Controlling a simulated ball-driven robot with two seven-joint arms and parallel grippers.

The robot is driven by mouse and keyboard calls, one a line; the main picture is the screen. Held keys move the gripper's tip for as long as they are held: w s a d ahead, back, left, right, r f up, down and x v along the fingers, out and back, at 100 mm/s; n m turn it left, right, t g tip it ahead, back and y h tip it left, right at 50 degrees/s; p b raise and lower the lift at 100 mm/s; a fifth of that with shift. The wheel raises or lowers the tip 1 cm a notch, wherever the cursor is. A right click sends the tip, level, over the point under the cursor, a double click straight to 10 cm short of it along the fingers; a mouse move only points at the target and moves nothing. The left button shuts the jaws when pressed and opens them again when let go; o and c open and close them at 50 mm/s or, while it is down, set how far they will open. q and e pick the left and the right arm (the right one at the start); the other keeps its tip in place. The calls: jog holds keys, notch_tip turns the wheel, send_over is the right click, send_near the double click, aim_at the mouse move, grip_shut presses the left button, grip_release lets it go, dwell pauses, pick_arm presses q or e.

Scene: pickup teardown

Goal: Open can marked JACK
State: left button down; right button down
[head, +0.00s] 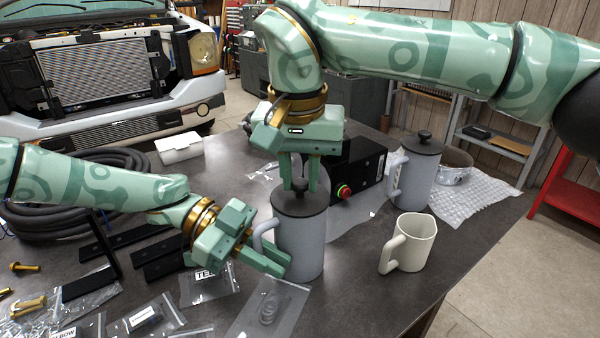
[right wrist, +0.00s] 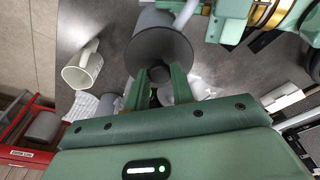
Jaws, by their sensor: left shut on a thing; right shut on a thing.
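A grey-blue can (head: 303,250) with a dark lid (head: 300,205) and a side handle stands upright on the dark table. I see no JACK marking on it. My right gripper (head: 299,186) points down from above and is shut on the lid's knob. In the right wrist view the dark lid (right wrist: 160,50) shows as a disc just past the fingers. In the head view the lid sits at the can's rim. My left gripper (head: 278,264) is at the can's left side, shut on its handle (head: 262,236), which the fingers partly hide.
A second lidded grey can (head: 417,172) stands behind right, near bubble wrap (head: 470,195). A white mug (head: 412,243) stands to the right. A black box with a red button (head: 343,191) is just behind. Plastic bags (head: 268,310) and black brackets lie in front and left.

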aim_at(300, 182)
jog(key=shift+r, duration=0.2)
jog(key=shift+r, duration=0.85)
jog(key=shift+r, duration=2.05)
pick_arm(q)
jog(key=c, duration=1.4)
grip_release()
jog(key=shift+o, duration=0.2)
